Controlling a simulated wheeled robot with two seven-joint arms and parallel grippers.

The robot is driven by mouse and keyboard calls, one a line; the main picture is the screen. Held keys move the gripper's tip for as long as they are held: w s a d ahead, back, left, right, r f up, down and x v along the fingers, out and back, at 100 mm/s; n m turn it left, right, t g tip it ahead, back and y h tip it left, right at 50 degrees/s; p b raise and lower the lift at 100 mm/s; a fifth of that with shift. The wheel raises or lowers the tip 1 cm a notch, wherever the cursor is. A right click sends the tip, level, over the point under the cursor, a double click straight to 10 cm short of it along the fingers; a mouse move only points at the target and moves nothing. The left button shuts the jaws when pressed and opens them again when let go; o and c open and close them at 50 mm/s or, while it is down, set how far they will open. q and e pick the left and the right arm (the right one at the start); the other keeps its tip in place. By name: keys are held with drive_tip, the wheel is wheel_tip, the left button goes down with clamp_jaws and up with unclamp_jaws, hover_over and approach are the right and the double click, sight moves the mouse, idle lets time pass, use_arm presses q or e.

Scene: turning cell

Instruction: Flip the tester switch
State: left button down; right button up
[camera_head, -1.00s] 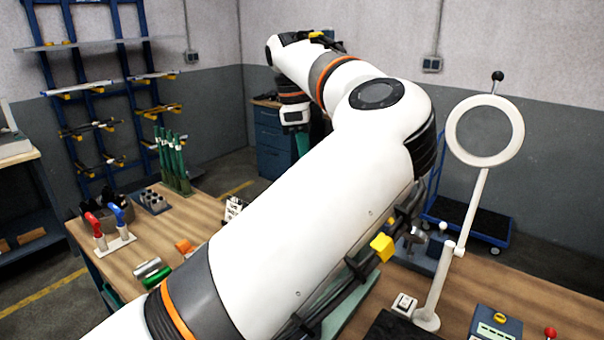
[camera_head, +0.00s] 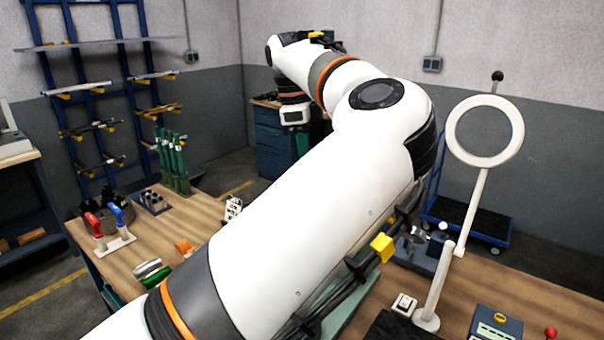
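A large white arm of mine crosses the view from the lower left to the upper middle and hides much of the bench. I see no fingertips of either gripper. A small white box with a dark top detail (camera_head: 404,304) sits on the bench right of the arm. A blue-grey box with a yellow knob and a light green panel (camera_head: 497,325) stands at the lower right, cut by the frame edge. I cannot tell which of these is the tester, and no switch position can be read.
A ring magnifier (camera_head: 485,131) stands on a white post at the right. The wooden bench (camera_head: 560,300) carries red and blue handled tools (camera_head: 105,225), green upright tools (camera_head: 173,162) and metal cylinders (camera_head: 148,268) at left. A blue cart (camera_head: 470,222) stands behind.

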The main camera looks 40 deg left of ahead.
use_arm(q)
drive_tip(key=shift+f+b, duration=0.55)
drive_tip(key=shift+f, duration=0.25)
idle(0.7)
wheel_tip(320, 180, up, 7)
drive_tip(key=p, duration=0.6)
idle(0.6)
